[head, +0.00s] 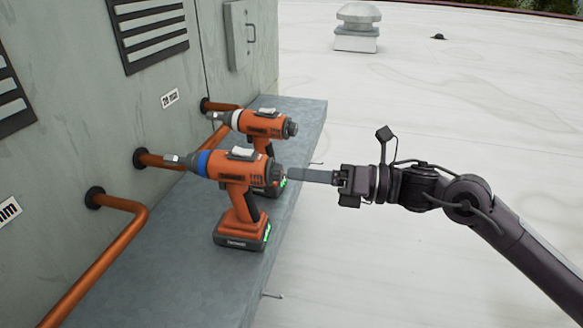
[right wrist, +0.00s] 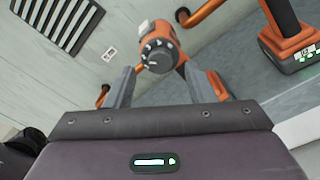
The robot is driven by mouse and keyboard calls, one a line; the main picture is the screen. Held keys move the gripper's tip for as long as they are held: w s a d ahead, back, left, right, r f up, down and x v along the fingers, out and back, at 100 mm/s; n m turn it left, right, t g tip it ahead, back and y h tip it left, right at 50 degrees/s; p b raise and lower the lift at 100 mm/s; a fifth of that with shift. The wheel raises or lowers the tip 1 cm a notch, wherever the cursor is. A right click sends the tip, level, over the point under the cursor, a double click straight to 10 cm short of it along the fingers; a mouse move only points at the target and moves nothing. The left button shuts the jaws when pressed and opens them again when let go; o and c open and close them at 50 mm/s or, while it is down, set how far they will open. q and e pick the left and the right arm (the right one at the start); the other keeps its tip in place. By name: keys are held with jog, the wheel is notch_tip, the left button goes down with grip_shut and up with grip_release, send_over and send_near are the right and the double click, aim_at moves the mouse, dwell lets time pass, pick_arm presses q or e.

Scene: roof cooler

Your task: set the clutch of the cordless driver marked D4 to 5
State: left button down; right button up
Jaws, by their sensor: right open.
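Two orange cordless drivers stand upright on their batteries on the grey ledge. The near driver (head: 234,170) has a blue collar and the far driver (head: 262,126) a pale collar; I cannot read a D4 mark on either. My right gripper (head: 288,174) is at the rear end of the near driver. In the right wrist view its open fingers (right wrist: 161,72) lie either side of a dark round dial (right wrist: 155,54) with white marks, at that driver's rear. I cannot tell the dial's setting. No contact is clear. My left gripper is out of view.
The grey ledge (head: 170,270) runs along a wall with copper pipes (head: 128,240), vents and a grey box (head: 238,35). The far driver's battery (right wrist: 298,58) shows at the right in the wrist view. The pale roof to the right is open, with a vent cap (head: 357,28) far back.

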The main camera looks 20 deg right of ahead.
aim_at(278, 172)
jog(key=shift+x, duration=0.8)
jog(key=shift+w+a+p, duration=0.3)
jog(key=shift+a, duration=0.1)
jog(key=shift+c, duration=0.3)
jog(key=c, duration=0.9)
